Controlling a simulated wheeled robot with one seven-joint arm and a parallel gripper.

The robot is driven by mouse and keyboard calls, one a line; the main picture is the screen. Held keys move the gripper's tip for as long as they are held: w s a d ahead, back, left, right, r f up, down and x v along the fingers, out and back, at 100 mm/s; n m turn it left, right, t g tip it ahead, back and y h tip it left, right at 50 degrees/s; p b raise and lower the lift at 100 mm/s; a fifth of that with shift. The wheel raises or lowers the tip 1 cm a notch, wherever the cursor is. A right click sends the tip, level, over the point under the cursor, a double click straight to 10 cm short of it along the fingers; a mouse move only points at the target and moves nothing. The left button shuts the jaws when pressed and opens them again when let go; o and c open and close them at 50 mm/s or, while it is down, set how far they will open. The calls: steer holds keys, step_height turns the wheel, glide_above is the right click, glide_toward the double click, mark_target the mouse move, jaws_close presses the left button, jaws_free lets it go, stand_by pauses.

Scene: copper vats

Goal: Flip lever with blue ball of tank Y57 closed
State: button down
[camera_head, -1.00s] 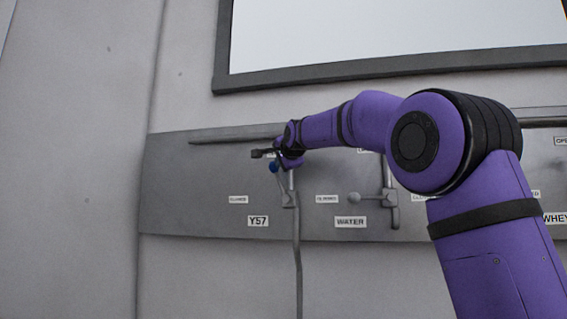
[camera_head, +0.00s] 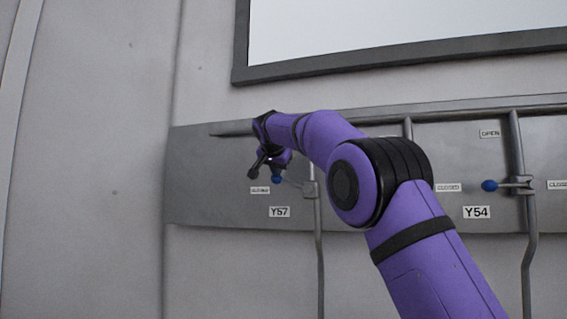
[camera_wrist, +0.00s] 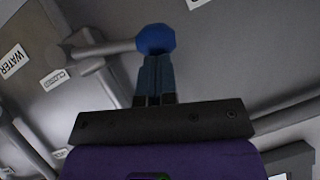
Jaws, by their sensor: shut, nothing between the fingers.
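The lever of tank Y57 ends in a blue ball (camera_head: 277,180). In the head view its rod (camera_head: 295,184) runs left from the valve on the pipe, tilted slightly up, with the ball near the closed label (camera_head: 260,190). The Y57 label (camera_head: 279,211) is below. My gripper (camera_wrist: 155,58) is shut with nothing between its fingers. In the wrist view its fingertips are at the blue ball (camera_wrist: 155,38), touching or very close to it, and the rod (camera_wrist: 108,48) goes off to the left. In the head view my wrist hides the fingertips.
The grey panel carries a neighbouring Y54 label (camera_head: 476,212) and another blue-ball lever (camera_head: 489,186) at right. Vertical pipes (camera_head: 320,250) run down the wall. A horizontal rail (camera_head: 470,107) runs above. My arm hides the panel between Y57 and Y54.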

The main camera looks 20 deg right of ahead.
mark_target(272, 180)
steer(key=shift+w+a+f+n+g+h, duration=0.2)
steer(key=shift+f+n+g+h, duration=0.15)
steer(key=shift+f, duration=0.25)
steer(key=shift+w+a+f+n+g+h, duration=0.15)
steer(key=shift+a+f+n+g+h, duration=0.1)
steer(key=shift+f+n, duration=0.25)
steer(key=shift+w+a+f+n+g+h, duration=0.2)
steer(key=shift+f+n+g+h, duration=0.1)
steer(key=shift+f, duration=0.4)
steer(key=shift+f, duration=0.1)
